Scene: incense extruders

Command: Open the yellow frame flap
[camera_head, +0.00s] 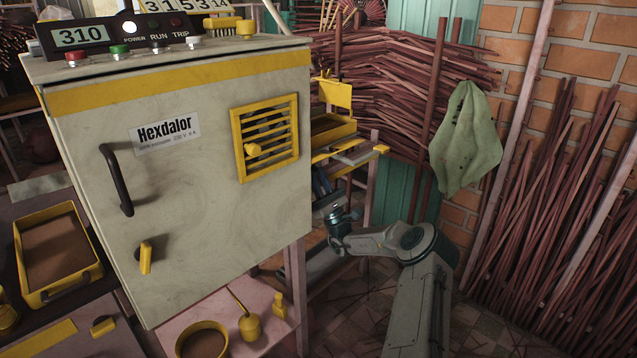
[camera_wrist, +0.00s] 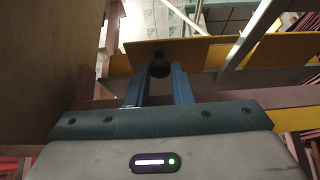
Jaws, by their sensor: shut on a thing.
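In the wrist view, a flat yellow panel (camera_wrist: 195,48) crosses the upper middle, with a dark round knob (camera_wrist: 159,66) on its near side. My gripper (camera_wrist: 158,76) has its two blue fingers on either side of the knob and is shut on it. In the head view, my gripper (camera_head: 320,180) is low beside the cabinet's right edge, under yellow-edged shelving (camera_head: 345,158); its fingertips are partly hidden. I cannot tell how far the panel is swung.
The pale Hexdalor cabinet (camera_head: 190,220), with a yellow louvred vent (camera_head: 238,150), stands close left of my gripper. An upright yellow plate (camera_head: 336,93) and yellow tray (camera_head: 333,128) are above. A green cloth (camera_head: 466,140) hangs right. Floor (camera_head: 355,305) shows near my arm.

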